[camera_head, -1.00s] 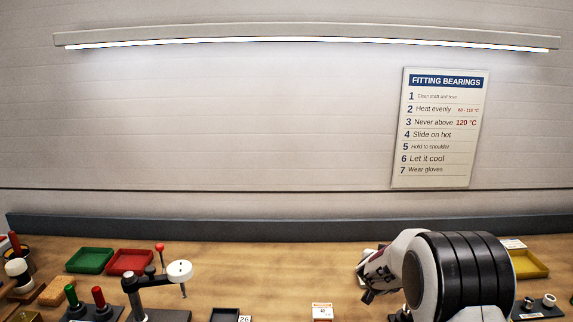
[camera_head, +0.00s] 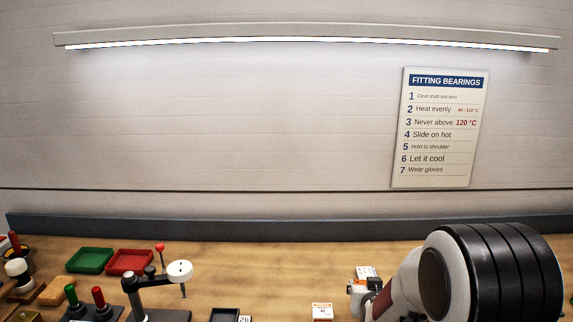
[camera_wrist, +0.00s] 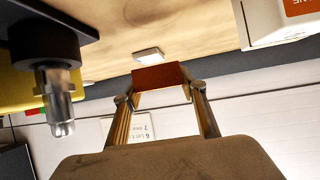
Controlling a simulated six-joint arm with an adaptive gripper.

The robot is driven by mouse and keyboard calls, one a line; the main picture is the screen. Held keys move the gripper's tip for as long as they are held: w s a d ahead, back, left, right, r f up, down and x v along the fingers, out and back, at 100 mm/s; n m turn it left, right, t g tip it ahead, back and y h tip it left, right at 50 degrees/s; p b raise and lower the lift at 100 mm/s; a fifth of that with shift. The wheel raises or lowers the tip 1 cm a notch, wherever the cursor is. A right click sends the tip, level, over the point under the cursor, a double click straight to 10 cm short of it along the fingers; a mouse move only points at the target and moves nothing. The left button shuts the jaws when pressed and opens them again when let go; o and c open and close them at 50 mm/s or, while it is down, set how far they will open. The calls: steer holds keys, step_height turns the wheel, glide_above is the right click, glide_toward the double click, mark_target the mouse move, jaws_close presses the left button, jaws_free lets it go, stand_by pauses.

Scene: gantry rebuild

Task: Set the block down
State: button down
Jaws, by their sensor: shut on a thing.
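My gripper (camera_wrist: 160,92) shows in the wrist view, its two gold-coloured fingers reaching up the picture from a large brown surface. It is shut on a reddish-brown block (camera_wrist: 160,76), held between the fingertips. The bench top (camera_wrist: 105,45) shows beyond the block, at the top of this view. I cannot tell whether the block touches the bench. In the head view my arm covers the right front of the bench, and neither the fingertips nor the block can be made out.
A dark mount with a metal pin (camera_wrist: 60,105) stands close on the wrist view's left. A white box (camera_wrist: 285,20) is at upper right, and a small white piece (camera_wrist: 148,54) lies beyond the block. The bench middle (camera_head: 260,275) is clear; a lever press (camera_head: 150,285) stands left.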

steer(key=shift+n+y, duration=0.6)
steer(key=s, duration=0.1)
steer(key=s+a, duration=0.1)
steer(key=s, duration=0.1)
steer(key=s+a, duration=0.1)
steer(key=shift+s+a+r, duration=0.15)
steer(key=shift+r, duration=0.2)
steer(key=shift+s+a+r, duration=0.2)
steer(key=shift+s+r, duration=0.05)
steer(key=shift+r, duration=0.45)
steer(key=shift+s+a+r, duration=0.25)
steer(key=shift+s+r, duration=0.05)
steer(key=shift+r, duration=0.35)
steer(key=shift+s+a+r, duration=0.2)
steer(key=shift+s+r, duration=0.05)
steer(key=shift+r, duration=0.45)
steer(key=shift+w, duration=0.1)
steer(key=shift+w+a+r+n+g+y, duration=0.25)
steer(key=shift+w+a+r+n+y, duration=1.1)
steer(key=shift+w+a, duration=1.9)
steer(key=shift+w+a+r+n+g+y, duration=0.25)
steer(key=shift+w+a+r+n+y, duration=1.05)
steer(key=shift+w+a, duration=1.95)
steer(key=w+a+f+n+g+y, duration=0.2)
steer(key=w+a+f+n+y, duration=0.1)
steer(key=w+f+n, duration=0.1)
steer(key=shift+w+f+y, duration=0.35)
steer(key=shift+w+f, duration=0.5)
steer(key=shift+w, duration=0.1)
steer(key=shift+f, duration=0.1)
